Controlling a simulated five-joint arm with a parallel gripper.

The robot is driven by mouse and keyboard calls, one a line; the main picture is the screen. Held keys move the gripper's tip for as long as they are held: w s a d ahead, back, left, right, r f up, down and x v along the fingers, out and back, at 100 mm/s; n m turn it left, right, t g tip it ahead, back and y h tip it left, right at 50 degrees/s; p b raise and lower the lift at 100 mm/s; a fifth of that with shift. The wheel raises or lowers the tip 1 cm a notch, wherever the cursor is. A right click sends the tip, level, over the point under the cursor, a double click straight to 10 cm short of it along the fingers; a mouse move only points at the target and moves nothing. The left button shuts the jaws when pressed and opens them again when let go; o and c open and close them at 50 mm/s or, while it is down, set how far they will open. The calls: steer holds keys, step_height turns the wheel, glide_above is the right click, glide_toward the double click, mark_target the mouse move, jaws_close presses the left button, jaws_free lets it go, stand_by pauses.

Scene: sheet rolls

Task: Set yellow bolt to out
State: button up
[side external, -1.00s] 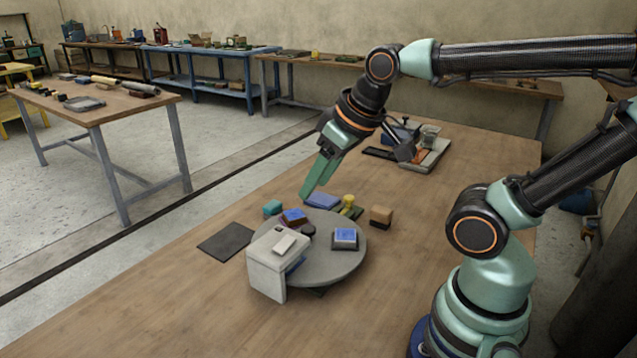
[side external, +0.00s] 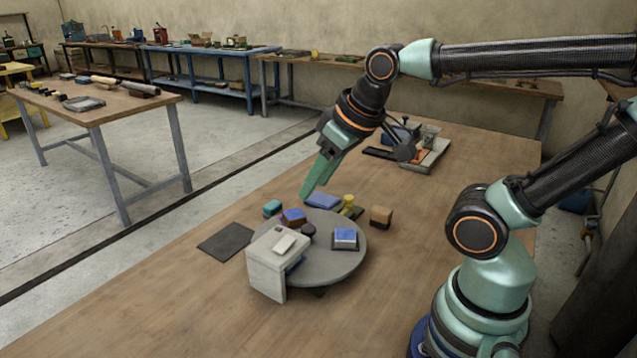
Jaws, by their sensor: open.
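A small yellow knob-like piece (side external: 348,201), which looks like the yellow bolt, stands on a dark green base at the back right edge of the round grey disc (side external: 335,262). Its exact setting is too small to tell. My gripper (side external: 308,193) has green fingers pointing down and left. It is open and empty, above the back of the disc, left of the yellow piece and apart from it. In this view the fingers overlap each other, so the gap between them hardly shows.
A grey cover (side external: 268,262) stands over the disc's front left. Blue-topped blocks sit on the disc (side external: 345,237). A teal block (side external: 272,207), a blue plate (side external: 322,200) and a brown block (side external: 381,216) lie around it. A dark mat (side external: 226,242) lies left. The front table is clear.

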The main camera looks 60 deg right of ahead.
steer(key=shift+o, duration=0.3)
steer(key=shift+o, duration=1.1)
steer(key=n+g, duration=0.6)
steer(key=n, duration=0.3)
glide_above(349, 197)
step_height(349, 197, down, 9)
step_height(349, 197, down, 11)
steer(key=shift+f, duration=0.2)
